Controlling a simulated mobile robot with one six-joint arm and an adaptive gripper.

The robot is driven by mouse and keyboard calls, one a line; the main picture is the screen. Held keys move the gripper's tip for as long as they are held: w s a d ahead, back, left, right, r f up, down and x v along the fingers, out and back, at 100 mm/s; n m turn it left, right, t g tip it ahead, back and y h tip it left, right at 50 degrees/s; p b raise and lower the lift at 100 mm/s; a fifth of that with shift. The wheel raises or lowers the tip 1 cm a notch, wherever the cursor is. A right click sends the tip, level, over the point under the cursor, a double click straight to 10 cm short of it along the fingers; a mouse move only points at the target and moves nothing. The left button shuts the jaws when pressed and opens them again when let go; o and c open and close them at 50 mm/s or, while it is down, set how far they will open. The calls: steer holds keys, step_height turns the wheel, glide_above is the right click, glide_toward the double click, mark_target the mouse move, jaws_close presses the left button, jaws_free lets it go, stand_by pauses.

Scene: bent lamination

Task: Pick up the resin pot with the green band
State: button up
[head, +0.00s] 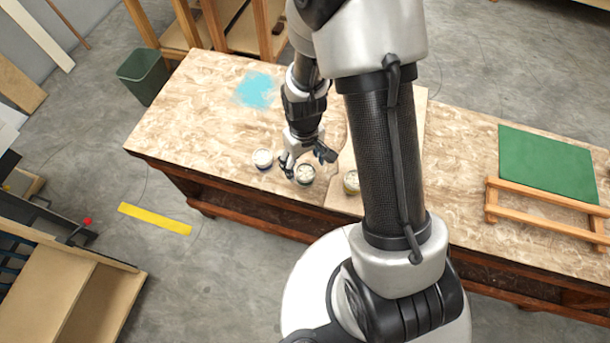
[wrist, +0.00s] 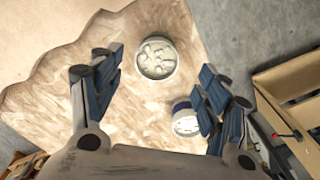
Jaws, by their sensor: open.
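Three resin pots with pale, lumpy tops stand near the front edge of the table. The middle pot (head: 305,175) has a dark band that looks grey-green in the wrist view (wrist: 157,58). The left pot (head: 262,159) has a blue band and also shows in the wrist view (wrist: 185,121). The right pot (head: 351,182) has a yellowish band and is partly behind my arm. My gripper (head: 306,160) is open and empty above the middle pot; in the wrist view this pot lies between and beyond the fingertips (wrist: 160,72). I cannot tell the exact height gap.
The patterned table (head: 190,115) carries a cyan patch (head: 255,90) and a wavy-edged pale board (wrist: 60,40). A green mat (head: 548,163) and a wooden frame (head: 550,212) lie at the right. The blue-banded pot is close beside one finger. Table behind the pots is clear.

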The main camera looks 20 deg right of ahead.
mark_target(305, 171)
steer(key=f+b, duration=0.1)
steer(key=f, duration=0.2)
steer(key=f+b, duration=0.1)
steer(key=f, duration=0.2)
steer(key=shift+w+d+f, duration=0.1)
steer(key=shift+d+f, duration=0.1)
steer(key=shift+f, duration=0.15)
steer(key=shift+c, duration=0.4)
steer(key=c, duration=1.1)
steer(key=shift+r, duration=0.15)
